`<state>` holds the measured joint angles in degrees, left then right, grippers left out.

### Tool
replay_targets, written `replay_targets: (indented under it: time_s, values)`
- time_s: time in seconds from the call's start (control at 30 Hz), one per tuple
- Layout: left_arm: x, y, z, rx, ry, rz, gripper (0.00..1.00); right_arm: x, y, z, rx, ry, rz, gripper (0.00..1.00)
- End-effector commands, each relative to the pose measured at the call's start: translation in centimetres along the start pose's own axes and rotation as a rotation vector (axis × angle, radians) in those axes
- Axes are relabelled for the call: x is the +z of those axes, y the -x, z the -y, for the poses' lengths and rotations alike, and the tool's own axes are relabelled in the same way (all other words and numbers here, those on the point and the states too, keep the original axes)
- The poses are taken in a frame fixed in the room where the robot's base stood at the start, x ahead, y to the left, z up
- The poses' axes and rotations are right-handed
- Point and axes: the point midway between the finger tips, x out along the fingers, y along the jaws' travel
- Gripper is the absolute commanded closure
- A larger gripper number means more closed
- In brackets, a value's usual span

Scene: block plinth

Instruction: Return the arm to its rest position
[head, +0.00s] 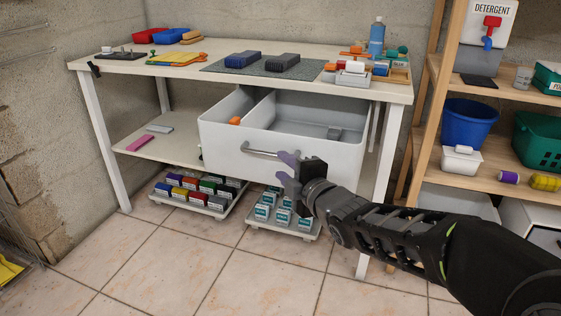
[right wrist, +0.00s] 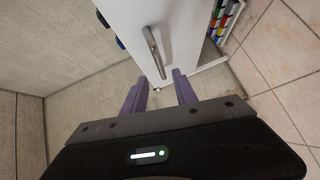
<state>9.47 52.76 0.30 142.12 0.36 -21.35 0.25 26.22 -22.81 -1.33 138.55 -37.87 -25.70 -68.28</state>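My right gripper (head: 287,170) is in front of the white drawer (head: 285,155), close to its metal handle (head: 262,150). In the right wrist view its two purple fingers (right wrist: 160,87) are apart with nothing between them, and the handle (right wrist: 154,52) is ahead of them, apart from the fingers. The drawer is pulled out under the table. An orange block (head: 234,121) lies in its left part and a grey block (head: 334,133) in its right part. My left gripper is not in view.
The table (head: 130,68) bears a grey mat (head: 225,68) with two dark blocks. Low trays with coloured blocks (head: 180,192) and teal-labelled boxes (head: 262,212) stand beneath. A wooden shelf (head: 510,95) stands at the right. The tiled floor in front is clear.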

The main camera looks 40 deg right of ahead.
Motion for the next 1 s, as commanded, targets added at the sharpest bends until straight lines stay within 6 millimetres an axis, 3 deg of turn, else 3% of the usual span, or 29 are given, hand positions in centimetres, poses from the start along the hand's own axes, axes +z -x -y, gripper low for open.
replay_targets:
  time_s: [0.57,0.77,0.87,1.0]
  values:
    - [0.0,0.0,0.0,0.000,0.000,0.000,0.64,0.0,-0.1,0.0,-0.001,-0.025,0.000,0.66]
    - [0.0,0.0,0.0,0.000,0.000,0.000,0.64,0.6,0.0,0.2,-0.001,-0.293,0.025,0.66]
    - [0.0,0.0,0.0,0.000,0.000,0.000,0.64,0.8,-1.0,3.1,-0.051,-0.569,0.060,0.66]
    - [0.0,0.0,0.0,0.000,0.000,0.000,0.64,-1.1,-3.3,12.2,-0.222,-0.975,0.139,0.66]
